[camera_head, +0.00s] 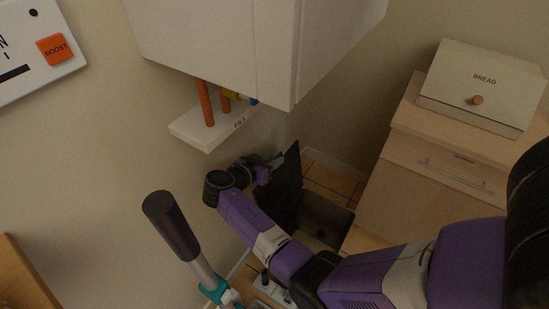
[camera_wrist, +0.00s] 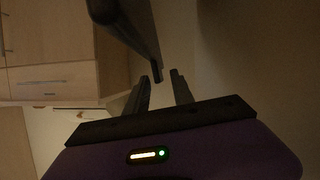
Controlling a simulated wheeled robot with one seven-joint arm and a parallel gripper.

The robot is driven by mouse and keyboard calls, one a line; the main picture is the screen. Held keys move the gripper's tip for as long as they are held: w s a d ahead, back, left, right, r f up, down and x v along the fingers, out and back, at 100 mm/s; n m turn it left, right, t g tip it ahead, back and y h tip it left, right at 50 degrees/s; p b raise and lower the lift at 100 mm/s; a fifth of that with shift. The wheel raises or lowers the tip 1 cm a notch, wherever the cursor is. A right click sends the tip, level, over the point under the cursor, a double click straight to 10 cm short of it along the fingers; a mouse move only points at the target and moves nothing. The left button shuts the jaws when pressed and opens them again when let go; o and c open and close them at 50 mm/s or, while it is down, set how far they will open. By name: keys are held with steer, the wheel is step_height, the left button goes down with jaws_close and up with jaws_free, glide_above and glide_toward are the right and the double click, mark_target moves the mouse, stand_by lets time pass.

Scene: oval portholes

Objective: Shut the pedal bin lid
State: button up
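The pedal bin (camera_head: 326,218) is a dark grey box on the floor by the wall, open at the top. Its dark lid (camera_head: 288,188) stands raised, close to upright, on the bin's left side. My gripper (camera_head: 276,161) is at the upper left part of the lid, on its wall side. In the wrist view my gripper (camera_wrist: 160,77) has its two fingers apart with nothing held between them. The dark lid (camera_wrist: 136,28) hangs into that view from the top, its narrow end close to the fingertips. I cannot tell whether they touch.
A white wall cabinet (camera_head: 215,45) and a small shelf marked FILL (camera_head: 203,133) are above my gripper. A wooden drawer unit (camera_head: 440,170) with a bread box (camera_head: 482,88) stands right of the bin. A dark-handled lever (camera_head: 172,224) rises at the lower left.

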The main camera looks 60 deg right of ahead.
steer(key=shift+x, duration=0.8)
jaws_close()
stand_by(0.9)
